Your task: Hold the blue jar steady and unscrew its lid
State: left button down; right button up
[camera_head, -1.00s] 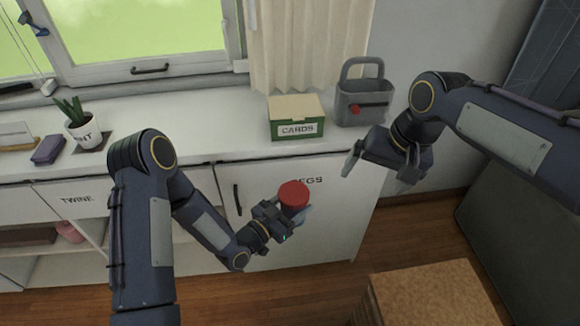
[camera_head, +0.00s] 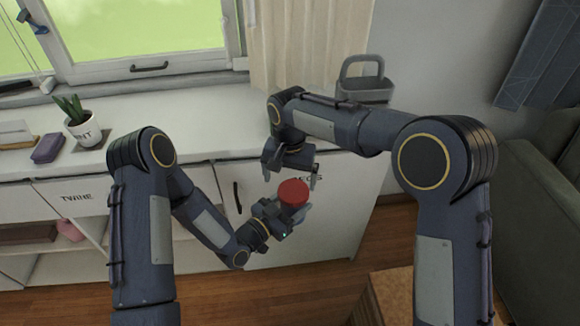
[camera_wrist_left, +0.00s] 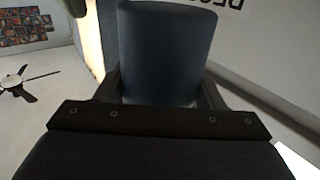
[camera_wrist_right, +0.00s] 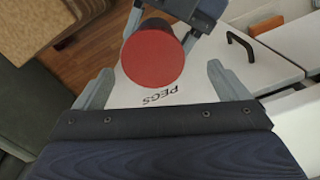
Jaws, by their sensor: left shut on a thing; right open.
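The blue jar (camera_wrist_left: 165,50) is held between the fingers of my left gripper (camera_wrist_left: 162,88), shut on its body, in the left wrist view. In the head view the jar's red lid (camera_head: 293,192) faces up toward the camera, and most of the jar body is hidden under it. My left gripper also shows in the head view (camera_head: 288,215), in front of the cabinet. My right gripper (camera_head: 290,178) is open and empty, just above and behind the lid. In the right wrist view the lid (camera_wrist_right: 153,58) lies beyond and between the open fingers (camera_wrist_right: 162,85), apart from them.
The white counter (camera_head: 215,118) and the cabinet front marked PEGS stand behind the jar. A grey caddy (camera_head: 365,88) and a potted plant (camera_head: 80,125) stand on the counter. A brown-topped box (camera_head: 390,295) is at the lower right.

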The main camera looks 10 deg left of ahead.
aim_at(289, 192)
jog(key=shift+f, duration=1.9)
jog(key=shift+a, duration=0.15)
jog(key=c, duration=1)
jog(key=n, duration=0.7)
jog(key=shift+s+r, duration=0.1)
jog(key=shift+s, duration=0.1)
jog(key=o, duration=1.1)
